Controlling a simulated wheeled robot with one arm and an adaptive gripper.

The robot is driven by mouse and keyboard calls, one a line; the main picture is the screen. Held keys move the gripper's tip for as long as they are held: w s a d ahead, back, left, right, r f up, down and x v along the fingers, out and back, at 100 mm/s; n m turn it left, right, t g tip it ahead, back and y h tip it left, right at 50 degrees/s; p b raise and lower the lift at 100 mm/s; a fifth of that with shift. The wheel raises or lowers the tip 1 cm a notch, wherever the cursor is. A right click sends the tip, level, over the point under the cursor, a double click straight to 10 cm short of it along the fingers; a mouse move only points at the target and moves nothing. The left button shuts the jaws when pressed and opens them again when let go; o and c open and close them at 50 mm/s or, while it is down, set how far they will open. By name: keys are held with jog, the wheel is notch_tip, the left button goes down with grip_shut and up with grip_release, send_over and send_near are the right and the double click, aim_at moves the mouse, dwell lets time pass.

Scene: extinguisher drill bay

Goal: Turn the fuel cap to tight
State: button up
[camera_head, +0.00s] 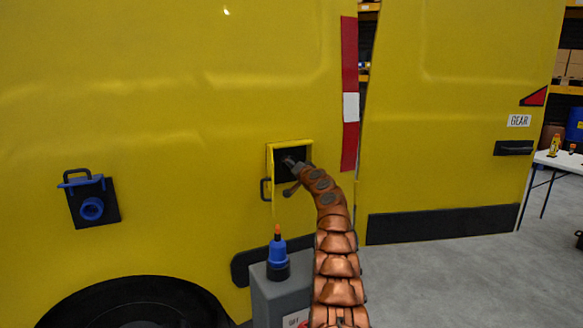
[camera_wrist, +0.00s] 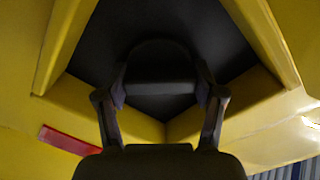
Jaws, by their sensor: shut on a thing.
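The fuel cap (camera_wrist: 160,62) is a dark rounded piece inside the dark recess in the wrist view. My gripper (camera_wrist: 161,92) has one finger on each side of it and is shut on it. In the head view my gripper (camera_head: 291,163) reaches into the square filler opening (camera_head: 270,160) with a yellow frame in the van's side. The cap is hidden there by the gripper and the dark recess. I cannot make out any tight mark or the cap's turn angle.
A blue fitting with a handle (camera_head: 92,208) is on the yellow van panel at left. A blue bottle with an orange tip (camera_head: 277,258) stands on a grey pedestal (camera_head: 280,300) close to my arm.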

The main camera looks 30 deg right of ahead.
jog(key=m, duration=0.3)
jog(key=shift+m, duration=0.4)
jog(key=m+p, duration=0.1)
jog(key=m, duration=0.3)
jog(key=shift+m, duration=0.4)
jog(key=o, duration=1.1)
jog(key=shift+o, duration=0.2)
jog(key=shift+s, duration=0.1)
